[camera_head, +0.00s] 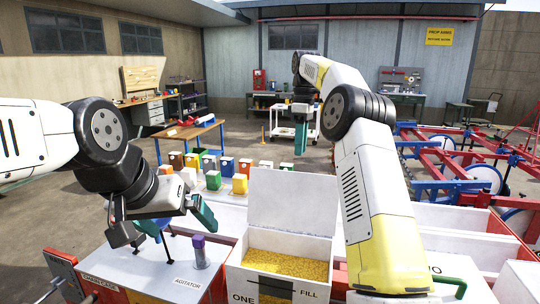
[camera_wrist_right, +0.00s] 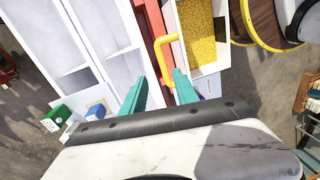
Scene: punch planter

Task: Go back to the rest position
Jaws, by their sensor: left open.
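My left gripper (camera_head: 170,222) hangs low over the white machine top at the left, beside the purple-topped agitator post (camera_head: 199,250). Its jaws are apart, and I see nothing held in them. My right gripper (camera_head: 301,132) is raised at the far end of my right arm, pointing down beyond the open lid. In the right wrist view (camera_wrist_right: 160,85) its two teal fingers are spread with nothing gripped. A yellow handle (camera_wrist_right: 164,50) shows past the fingertips in that view.
An open white hopper (camera_head: 290,205) holds yellow grain (camera_head: 285,264) at front centre. Several coloured boxes (camera_head: 239,183) stand in rows behind it. A blue-legged table (camera_head: 188,130) is at back left. A red and blue frame (camera_head: 470,165) stands at the right.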

